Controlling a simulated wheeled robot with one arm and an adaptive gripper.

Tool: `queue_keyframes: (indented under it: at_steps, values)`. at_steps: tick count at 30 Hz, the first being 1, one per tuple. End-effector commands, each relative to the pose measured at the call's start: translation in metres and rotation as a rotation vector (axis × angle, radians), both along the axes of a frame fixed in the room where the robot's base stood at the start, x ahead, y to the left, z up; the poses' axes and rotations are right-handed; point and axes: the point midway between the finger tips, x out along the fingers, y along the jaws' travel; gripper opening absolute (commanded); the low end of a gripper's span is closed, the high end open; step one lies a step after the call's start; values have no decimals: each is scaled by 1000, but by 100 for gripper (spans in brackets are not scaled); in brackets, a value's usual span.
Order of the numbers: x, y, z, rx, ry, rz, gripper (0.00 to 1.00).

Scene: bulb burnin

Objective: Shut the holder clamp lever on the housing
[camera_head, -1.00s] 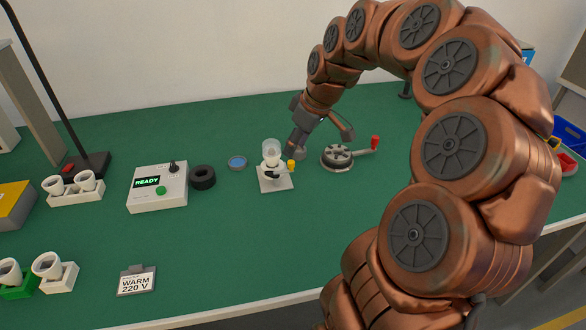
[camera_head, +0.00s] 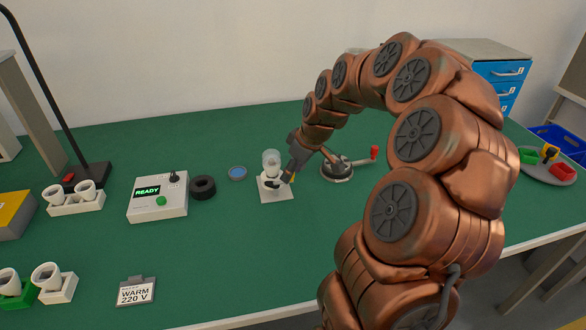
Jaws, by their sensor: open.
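The housing (camera_head: 271,164) is a pale, clear-topped cup on a white square base plate (camera_head: 271,196) in the middle of the green table. My gripper (camera_head: 286,179) is open at the right side of the housing, low over the base plate.
A grey round fixture with a red-knobbed handle (camera_head: 374,152) stands just right of my gripper. Left are a blue disc (camera_head: 237,173), a black ring (camera_head: 203,187) and a white box reading READY (camera_head: 158,197). The table front is mostly clear.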

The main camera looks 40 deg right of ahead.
Motion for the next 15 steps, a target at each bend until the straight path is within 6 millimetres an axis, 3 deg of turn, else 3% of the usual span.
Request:
queue_keyframes:
  at_steps: [5,15]
  values:
    - [0,0,0,0,-1,0,42]
    - [0,0,0,0,-1,0,7]
